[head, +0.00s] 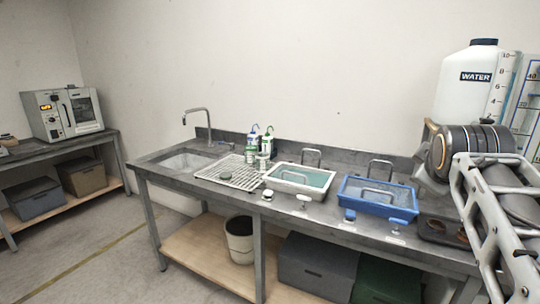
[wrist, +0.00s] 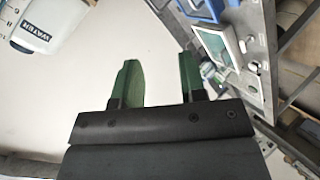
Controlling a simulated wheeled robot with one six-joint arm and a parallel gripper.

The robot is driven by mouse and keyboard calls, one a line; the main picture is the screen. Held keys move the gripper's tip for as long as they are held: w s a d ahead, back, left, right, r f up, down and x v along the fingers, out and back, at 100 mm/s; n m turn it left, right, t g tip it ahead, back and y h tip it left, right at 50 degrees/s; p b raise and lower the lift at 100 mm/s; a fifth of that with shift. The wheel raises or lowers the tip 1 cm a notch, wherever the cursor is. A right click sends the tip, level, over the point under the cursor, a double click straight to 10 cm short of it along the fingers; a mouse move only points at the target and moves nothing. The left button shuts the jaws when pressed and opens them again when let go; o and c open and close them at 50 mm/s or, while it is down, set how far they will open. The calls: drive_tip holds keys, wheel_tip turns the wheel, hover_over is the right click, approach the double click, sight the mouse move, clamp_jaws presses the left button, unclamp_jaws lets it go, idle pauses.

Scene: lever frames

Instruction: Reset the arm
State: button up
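My arm shows at the right edge of the head view, a grey lattice link with a dark banded joint, in front of the bench's right end. My gripper is out of the head view. In the wrist view my gripper (wrist: 160,82) shows two green fingers standing apart with a clear gap between them. Nothing is between the fingers. Pale wall lies behind them, and the bench is off to the upper right.
The metal bench (head: 150,165) holds a sink (head: 187,161), a drying rack (head: 230,172), a white tray (head: 298,190), a blue tray (head: 376,208) and several bottles. A large water tank (head: 465,95) stands at the right. An oven (head: 62,113) sits on the left table. Floor between is clear.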

drive_tip(key=s+a+f+m+g+y+p, duration=0.35)
drive_tip(key=a+f+m+p, duration=0.3)
drive_tip(key=f, duration=0.65)
drive_tip(key=s+a+f+g+y+p, duration=0.2)
drive_tip(key=s+a+p, duration=0.4)
drive_tip(key=a, duration=0.3)
drive_tip(key=shift+s+f+g, duration=0.7)
drive_tip(key=shift+s+g, duration=0.05)
drive_tip(key=shift+s, duration=0.15)
drive_tip(key=shift+m, duration=0.25)
